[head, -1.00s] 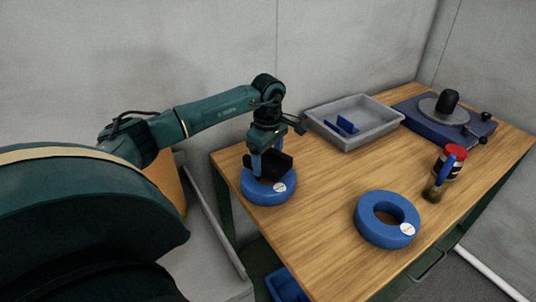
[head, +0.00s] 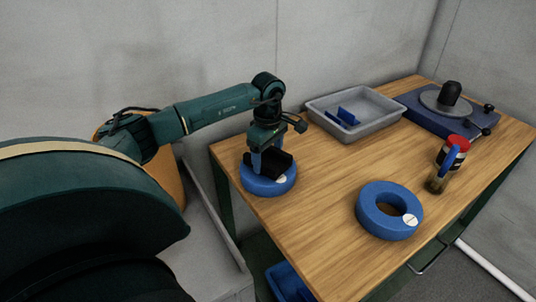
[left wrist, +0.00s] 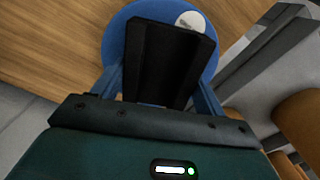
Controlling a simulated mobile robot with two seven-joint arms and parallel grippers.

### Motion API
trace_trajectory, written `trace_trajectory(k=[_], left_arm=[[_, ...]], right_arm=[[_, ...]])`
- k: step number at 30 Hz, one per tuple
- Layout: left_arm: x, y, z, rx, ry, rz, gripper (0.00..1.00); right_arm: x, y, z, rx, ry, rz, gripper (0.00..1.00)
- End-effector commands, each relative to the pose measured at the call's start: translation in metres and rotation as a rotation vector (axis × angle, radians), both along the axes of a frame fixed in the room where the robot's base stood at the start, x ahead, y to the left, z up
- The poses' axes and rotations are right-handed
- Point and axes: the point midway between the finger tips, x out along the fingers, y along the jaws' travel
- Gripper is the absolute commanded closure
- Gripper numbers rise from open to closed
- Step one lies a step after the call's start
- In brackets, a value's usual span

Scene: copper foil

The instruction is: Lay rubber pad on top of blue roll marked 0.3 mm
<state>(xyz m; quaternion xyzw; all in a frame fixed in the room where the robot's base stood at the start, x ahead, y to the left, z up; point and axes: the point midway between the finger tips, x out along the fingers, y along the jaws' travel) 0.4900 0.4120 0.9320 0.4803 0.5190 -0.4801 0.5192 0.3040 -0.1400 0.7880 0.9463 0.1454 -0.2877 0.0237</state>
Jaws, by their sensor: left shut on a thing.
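The black rubber pad (head: 280,163) is between the blue fingers of my left gripper (head: 268,160), which is shut on it. The pad is over the left blue roll (head: 268,187), covering its hole; I cannot tell whether it touches the roll. In the left wrist view the pad (left wrist: 168,62) lies across the blue roll (left wrist: 117,40), whose round white label (left wrist: 190,21) is too small to read. A second blue roll (head: 374,222) lies flat near the table's front edge, with an unreadable white label (head: 410,220). My right gripper is not in view.
A grey tray (head: 372,132) with blue pieces stands at the back of the wooden table (head: 320,190). A blue base with a turntable (head: 440,108) is at the back right. A red-capped jar with a brush (head: 447,160) stands right. The table between the rolls is clear.

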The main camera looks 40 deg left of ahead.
Motion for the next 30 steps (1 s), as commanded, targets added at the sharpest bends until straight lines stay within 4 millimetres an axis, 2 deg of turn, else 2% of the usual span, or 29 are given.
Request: trace_trajectory(k=[7,8,16,26,30], left_arm=[[0.0,0.0,-0.004,0.0,-0.001,0.001,0.54],[0.0,0.0,-0.003,0.0,-0.001,0.001,0.25],[0.0,0.0,-0.003,0.0,-0.001,0.0,0.03],[0.0,0.0,-0.004,0.0,0.001,0.0,0.02],[0.001,0.0,0.016,0.001,-0.005,0.0,0.02]], right_arm=[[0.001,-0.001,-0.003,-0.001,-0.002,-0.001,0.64],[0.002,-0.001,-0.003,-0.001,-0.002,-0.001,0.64],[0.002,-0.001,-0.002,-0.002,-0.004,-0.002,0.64],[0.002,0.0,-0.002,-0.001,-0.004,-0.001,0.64],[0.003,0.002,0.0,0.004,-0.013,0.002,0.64]])
